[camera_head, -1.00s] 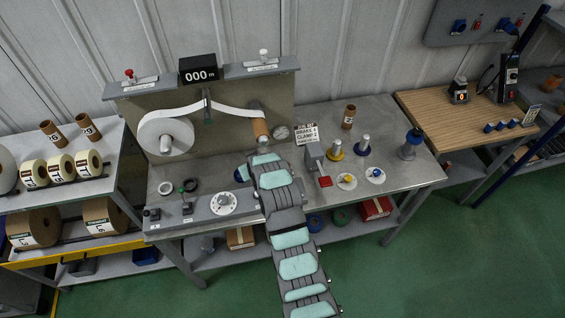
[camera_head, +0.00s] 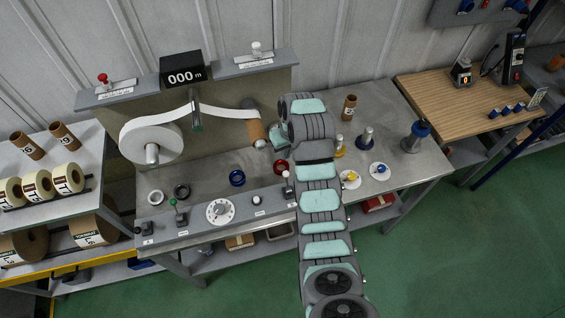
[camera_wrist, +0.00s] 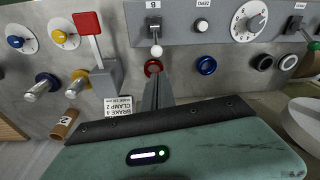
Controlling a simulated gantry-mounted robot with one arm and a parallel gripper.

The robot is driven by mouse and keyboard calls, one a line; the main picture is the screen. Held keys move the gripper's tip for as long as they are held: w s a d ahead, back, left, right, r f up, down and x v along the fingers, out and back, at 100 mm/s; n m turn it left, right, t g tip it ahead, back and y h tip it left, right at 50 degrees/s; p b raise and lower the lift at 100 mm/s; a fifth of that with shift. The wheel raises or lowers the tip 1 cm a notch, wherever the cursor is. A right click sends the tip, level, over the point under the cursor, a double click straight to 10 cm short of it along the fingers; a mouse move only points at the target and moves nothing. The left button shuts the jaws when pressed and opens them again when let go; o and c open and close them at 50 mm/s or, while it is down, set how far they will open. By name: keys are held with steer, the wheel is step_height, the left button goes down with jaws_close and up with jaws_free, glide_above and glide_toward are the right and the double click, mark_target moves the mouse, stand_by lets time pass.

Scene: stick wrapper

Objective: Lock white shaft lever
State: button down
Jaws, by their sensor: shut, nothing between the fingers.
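A white-knobbed lever (camera_head: 257,48) stands upright on a labelled plate at the right of the top ledge in the head view; the label is too small to read. Another white-ball lever (camera_head: 287,178), marked B, stands on the front panel; its ball also shows in the wrist view (camera_wrist: 156,51). I cannot tell from the labels which one is the shaft lever. My gripper (camera_wrist: 155,80) is shut and empty, its fingers over the bench near the red ring (camera_wrist: 153,68) and apart from the B lever's ball.
A red-knobbed lever (camera_head: 102,80) stands left on the ledge, beyond the counter (camera_head: 181,69). The white roll (camera_head: 151,141) and cardboard core (camera_head: 253,128) occupy the bench back.

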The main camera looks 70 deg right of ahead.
steer(key=p, duration=0.2)
glide_toward(287, 181)
steer(key=w+d+f, duration=0.3)
steer(key=w+f, duration=0.1)
steer(key=f, duration=0.1)
steer(key=shift+d+f, duration=0.2)
steer(key=shift+f, duration=0.2)
steer(key=shift+w, duration=0.1)
